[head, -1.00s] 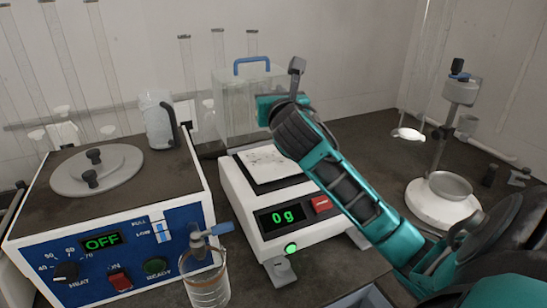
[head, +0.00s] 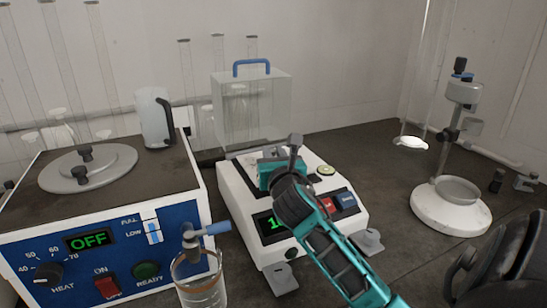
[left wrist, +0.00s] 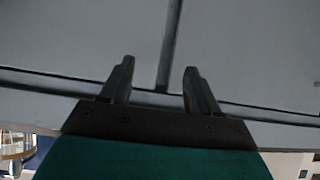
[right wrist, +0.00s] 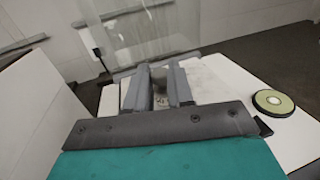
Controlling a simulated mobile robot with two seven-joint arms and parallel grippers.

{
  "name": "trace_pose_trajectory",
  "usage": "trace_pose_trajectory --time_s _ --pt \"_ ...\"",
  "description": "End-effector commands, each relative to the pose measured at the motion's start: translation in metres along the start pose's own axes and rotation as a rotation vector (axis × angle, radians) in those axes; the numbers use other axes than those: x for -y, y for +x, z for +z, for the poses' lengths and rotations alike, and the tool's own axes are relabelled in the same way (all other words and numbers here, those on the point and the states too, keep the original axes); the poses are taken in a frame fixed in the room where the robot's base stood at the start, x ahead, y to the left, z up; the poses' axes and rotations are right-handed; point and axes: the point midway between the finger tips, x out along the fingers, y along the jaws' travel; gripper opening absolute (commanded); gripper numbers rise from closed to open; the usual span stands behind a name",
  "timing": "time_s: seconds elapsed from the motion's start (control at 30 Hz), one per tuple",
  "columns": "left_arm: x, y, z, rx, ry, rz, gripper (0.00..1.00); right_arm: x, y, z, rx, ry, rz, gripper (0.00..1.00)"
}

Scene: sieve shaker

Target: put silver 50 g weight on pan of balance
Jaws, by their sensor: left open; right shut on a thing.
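The balance (head: 235,200) stands mid-bench with its lit display partly covered by my right arm. Its pale pan (head: 246,158) is mostly hidden behind my right gripper (head: 275,168), and part of it shows in the right wrist view (right wrist: 208,82). The right gripper's fingers are close together, low over the pan. A small grey metal piece (right wrist: 159,88), apparently the silver weight, shows between them. I cannot tell whether it touches the pan. My left gripper (left wrist: 157,82) is open and empty, seen only in the left wrist view.
A clear box with a blue handle (head: 252,105) stands behind the balance. A blue-fronted heater (head: 125,240) and a glass jar (head: 203,285) are at left. A white-based stand (head: 450,210) is at right. Bench between balance and stand is clear.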

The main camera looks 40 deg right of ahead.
Motion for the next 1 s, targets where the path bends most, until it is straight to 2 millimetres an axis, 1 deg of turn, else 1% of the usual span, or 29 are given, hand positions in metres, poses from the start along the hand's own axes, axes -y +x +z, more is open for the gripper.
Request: trace_pose_trajectory --time_s 0.1,0.2,0.23,0.5,0.8,0.87,0.97,1.0 --pt "0.0 -0.001 -0.004 -0.007 0.001 0.001 0.61 0.0 0.0 0.001 0.001 0.0 0.0 0.0" --pt "0.0 0.0 -0.004 -0.009 0.001 0.0 0.61 0.0 0.0 -0.001 0.0 0.0 0.0 0.0" --pt "0.0 0.0 -0.004 -0.009 0.001 0.0 0.61 0.0 0.0 -0.002 0.0 0.0 0.0 0.23" --pt "0.003 0.001 -0.003 -0.008 0.002 -0.005 0.61 0.0 0.0 -0.001 0.001 0.0 0.0 0.47" --pt "0.004 0.001 -0.002 -0.006 0.002 -0.009 0.61 0.0 -0.001 0.002 0.001 0.001 0.0 0.47" --pt "0.004 0.0 -0.002 -0.006 0.002 -0.009 0.61 0.0 -0.007 0.001 -0.001 0.0 0.001 0.47" --pt "0.005 -0.001 -0.004 -0.008 0.002 -0.01 0.61 0.0 -0.022 0.002 0.0 -0.002 0.002 0.47" --pt "0.005 -0.001 -0.004 -0.008 0.002 -0.01 0.61 0.0 -0.03 0.002 -0.001 -0.001 0.002 0.47"
